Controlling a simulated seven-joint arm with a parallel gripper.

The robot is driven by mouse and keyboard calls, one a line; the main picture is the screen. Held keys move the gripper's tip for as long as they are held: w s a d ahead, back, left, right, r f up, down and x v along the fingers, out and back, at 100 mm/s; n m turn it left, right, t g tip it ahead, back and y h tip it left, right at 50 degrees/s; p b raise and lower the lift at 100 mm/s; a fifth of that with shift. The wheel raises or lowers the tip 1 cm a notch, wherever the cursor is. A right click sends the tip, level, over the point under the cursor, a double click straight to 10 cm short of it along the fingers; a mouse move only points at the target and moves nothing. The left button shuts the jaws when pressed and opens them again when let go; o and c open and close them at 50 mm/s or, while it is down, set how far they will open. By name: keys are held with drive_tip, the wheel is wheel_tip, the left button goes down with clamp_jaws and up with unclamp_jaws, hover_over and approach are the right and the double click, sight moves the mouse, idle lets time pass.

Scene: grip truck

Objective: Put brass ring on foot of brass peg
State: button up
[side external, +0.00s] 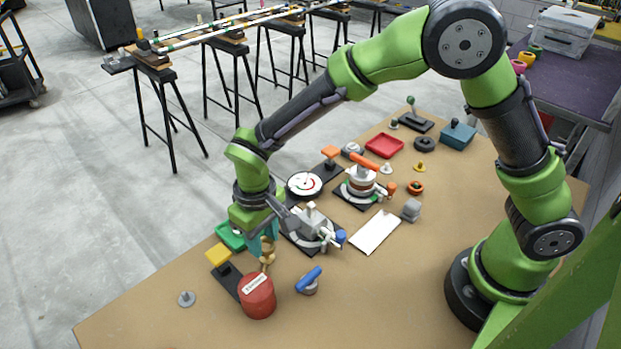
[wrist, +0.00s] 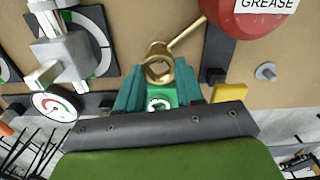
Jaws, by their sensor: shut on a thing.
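My gripper (wrist: 157,80) has teal fingers and is shut on a brass piece, which I take for the brass ring (wrist: 158,68). In the wrist view it shows a round opening, with a brass rod running up and right towards the red can. In the side view the brass piece (side external: 267,252) hangs below my gripper (side external: 264,245), just behind the red can; whether it touches anything is unclear. A small brass-yellow peg with a wide foot (side external: 420,171) stands upright at the right of the bench, far from my gripper. It appears to be the brass peg, with no ring visible on it.
The red grease can (side external: 257,296) is close in front of my gripper, beside a yellow pad (side external: 218,256) and a green tray (side external: 229,236). A grey clamp device (side external: 312,229) and gauge (side external: 304,184) stand nearby. The front bench is mostly clear.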

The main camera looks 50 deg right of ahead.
drive_tip(key=shift+f, duration=0.25)
drive_tip(key=shift+f, duration=0.4)
drive_tip(key=shift+f, duration=0.85)
idle(1.3)
drive_tip(key=o, duration=1.4)
drive_tip(key=shift+o, duration=0.2)
drive_tip(key=shift+r, duration=3.75)
